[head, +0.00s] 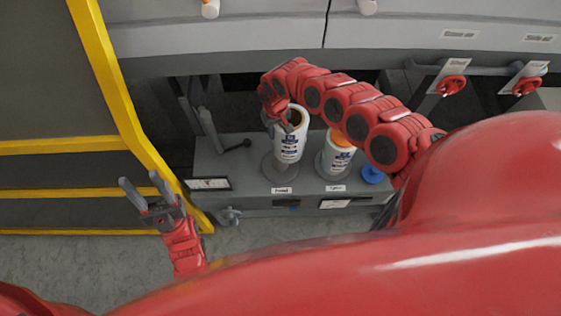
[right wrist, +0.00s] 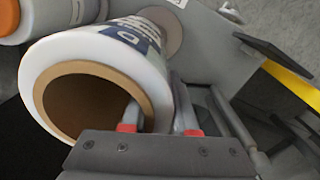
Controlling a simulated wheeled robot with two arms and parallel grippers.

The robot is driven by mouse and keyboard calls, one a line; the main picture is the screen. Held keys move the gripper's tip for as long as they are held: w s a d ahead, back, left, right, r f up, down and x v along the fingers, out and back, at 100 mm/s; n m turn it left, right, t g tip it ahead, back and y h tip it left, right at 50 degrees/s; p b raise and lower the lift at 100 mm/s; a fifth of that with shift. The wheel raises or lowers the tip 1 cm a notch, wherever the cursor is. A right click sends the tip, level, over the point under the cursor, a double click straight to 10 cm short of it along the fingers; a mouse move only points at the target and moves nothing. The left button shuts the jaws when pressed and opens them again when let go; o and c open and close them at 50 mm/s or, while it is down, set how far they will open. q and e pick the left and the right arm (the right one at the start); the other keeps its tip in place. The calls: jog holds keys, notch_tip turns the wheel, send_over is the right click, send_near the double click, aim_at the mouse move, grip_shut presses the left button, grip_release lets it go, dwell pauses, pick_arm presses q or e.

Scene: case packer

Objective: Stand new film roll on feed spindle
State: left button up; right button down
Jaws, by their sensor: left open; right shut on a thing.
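The white film roll (head: 291,146) with a brown core is upright or nearly so over the round grey base (head: 272,172) of the left holder, whose label reads like "Feed". My right gripper (head: 284,117) is shut on the roll's upper wall. In the right wrist view, one finger is inside the core of the roll (right wrist: 105,48) and one is outside. I cannot tell whether a spindle post is inside the core or whether the roll rests on the base. My left gripper (head: 147,188) is open and empty, far left of the roll.
A second white roll (head: 337,162) with an orange top stands on the holder to the right. A blue disc (head: 372,174) lies beside it on the grey bench (head: 236,172). A yellow frame (head: 140,143) stands at left. Red knobs (head: 452,85) are at upper right.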

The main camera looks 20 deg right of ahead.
jog(key=a+f+b, duration=0.2)
jog(key=a+f, duration=0.1)
jog(key=f, duration=0.6)
jog(key=shift+s+a+f, duration=0.25)
jog(key=shift+s+f, duration=0.1)
jog(key=shift+f+n, duration=0.1)
jog(key=shift+n, duration=0.2)
jog(key=c, duration=0.7)
grip_release()
